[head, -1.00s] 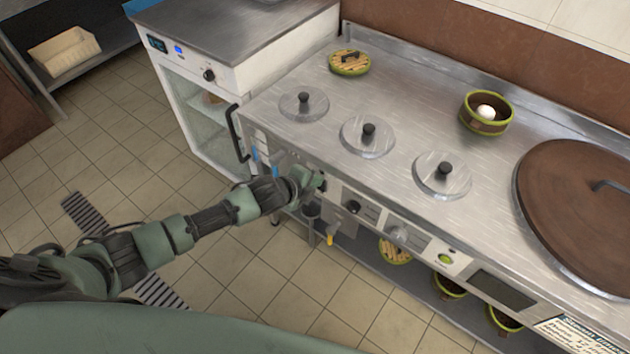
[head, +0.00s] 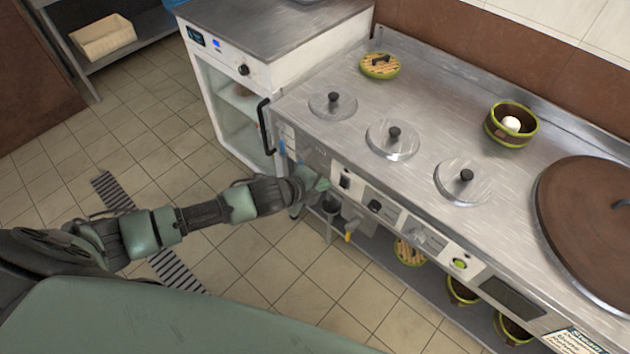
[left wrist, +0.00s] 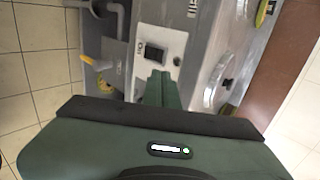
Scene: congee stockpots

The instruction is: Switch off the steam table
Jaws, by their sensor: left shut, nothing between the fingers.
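The steam table (head: 425,115) is the long steel counter with round lids on top. Its front panel carries a black rocker switch (head: 345,181), which also shows in the left wrist view (left wrist: 153,52). I cannot tell the switch's position. My left gripper (head: 322,184) is shut and empty, just left of the switch in the head view. In the left wrist view its green fingertips (left wrist: 161,76) are close to the switch, seemingly apart from it. My right gripper is not in view.
A white cabinet (head: 222,75) with a black handle (head: 265,127) stands left of the steam table. A tap with a yellow lever (head: 349,230) hangs below the panel. A lower shelf holds baskets and bowls. The tiled floor in front is mostly clear.

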